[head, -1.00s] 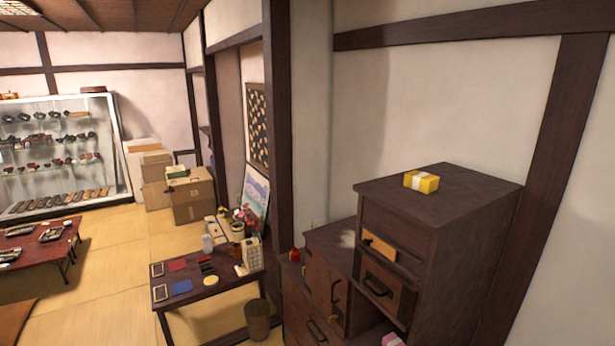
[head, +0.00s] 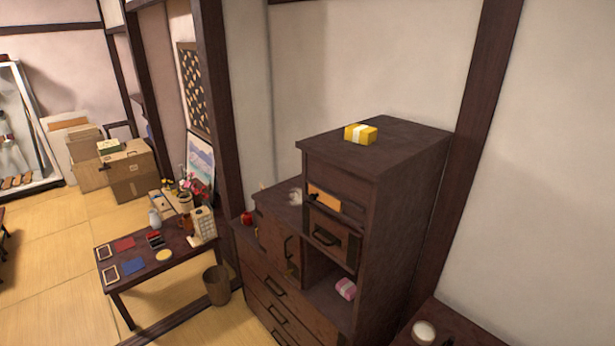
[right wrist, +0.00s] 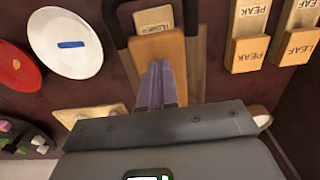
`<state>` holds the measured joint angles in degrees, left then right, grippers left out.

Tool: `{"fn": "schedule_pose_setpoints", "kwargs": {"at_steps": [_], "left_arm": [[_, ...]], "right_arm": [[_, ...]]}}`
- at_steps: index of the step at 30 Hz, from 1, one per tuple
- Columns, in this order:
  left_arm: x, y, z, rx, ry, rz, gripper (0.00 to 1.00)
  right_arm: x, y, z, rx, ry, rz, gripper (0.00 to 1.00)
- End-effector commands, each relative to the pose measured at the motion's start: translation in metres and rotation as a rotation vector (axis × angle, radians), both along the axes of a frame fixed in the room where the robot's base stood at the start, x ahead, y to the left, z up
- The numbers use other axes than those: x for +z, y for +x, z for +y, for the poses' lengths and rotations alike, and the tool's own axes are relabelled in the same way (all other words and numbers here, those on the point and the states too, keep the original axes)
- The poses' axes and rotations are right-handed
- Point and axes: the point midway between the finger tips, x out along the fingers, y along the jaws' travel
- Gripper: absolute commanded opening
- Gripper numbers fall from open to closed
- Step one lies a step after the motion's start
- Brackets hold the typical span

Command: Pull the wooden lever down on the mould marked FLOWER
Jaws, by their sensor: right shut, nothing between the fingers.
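In the right wrist view, a wooden mould (right wrist: 184,50) has a pale label (right wrist: 158,17), small and only partly legible, inside a dark U-shaped bar (right wrist: 120,30). Its orange-brown wood lies in front of my right gripper (right wrist: 157,68). The gripper is shut and empty, its fingers together over this wood; I cannot tell whether they touch it. Which part is the lever is unclear. To the right stand moulds marked PEAK (right wrist: 248,52) and LEAF (right wrist: 294,50), their lettering upside down. The head view shows neither the moulds nor either gripper.
In the right wrist view, a white plate (right wrist: 80,62) with a blue bar, a red plate (right wrist: 15,70) and a dark tray (right wrist: 42,155) lie left. The head view shows a dark chest (head: 405,190) with a yellow packet (head: 360,133), and a low table (head: 140,285).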

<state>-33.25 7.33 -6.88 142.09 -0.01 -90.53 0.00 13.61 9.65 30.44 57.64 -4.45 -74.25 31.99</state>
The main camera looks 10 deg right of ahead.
Motion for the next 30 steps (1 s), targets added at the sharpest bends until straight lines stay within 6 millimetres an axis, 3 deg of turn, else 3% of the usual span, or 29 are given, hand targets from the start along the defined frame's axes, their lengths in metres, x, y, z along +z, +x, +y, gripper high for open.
{"fn": "schedule_pose_setpoints", "kwargs": {"at_steps": [30], "left_arm": [[0.0022, 0.0001, -0.0013, 0.004, -0.005, 0.0, 0.56]], "right_arm": [[-0.008, 0.0004, -0.0002, 0.0, 0.0, -0.001, 0.0]]}}
